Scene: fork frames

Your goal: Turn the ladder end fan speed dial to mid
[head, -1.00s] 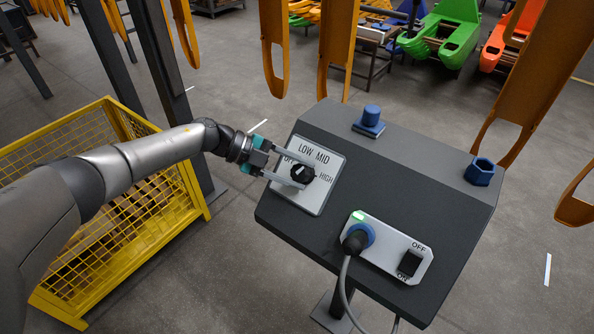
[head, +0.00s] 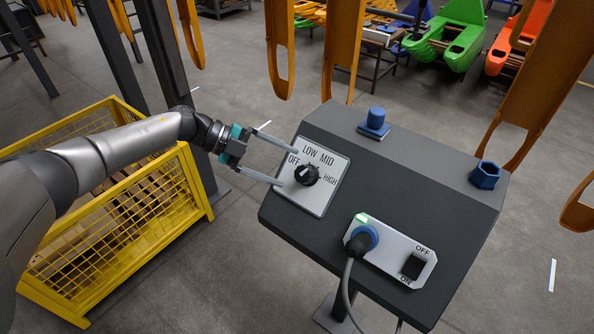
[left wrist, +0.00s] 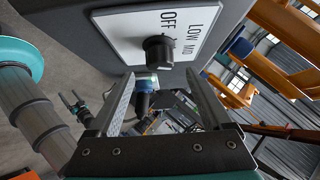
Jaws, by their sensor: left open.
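The fan speed dial (head: 307,174) is a black round knob on a pale plate (head: 325,197) marked OFF, LOW, MID and HIGH, on the sloped face of a dark console. A light mark shows on the knob, but I cannot tell exactly which label it points to. My left gripper (head: 289,167) is open and empty, its two fingers spread just left of the knob and apart from it. In the left wrist view the knob (left wrist: 158,52) is beyond the fingertips, above the gap between them. A small gripper-like shape, perhaps my right gripper (left wrist: 75,102), shows at left there.
The console (head: 400,185) also bears a blue plug (head: 361,239) with a grey cable, a black switch (head: 412,266) and two blue knobs on top. A yellow mesh crate (head: 110,225) stands below my left arm. Orange hooks hang behind.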

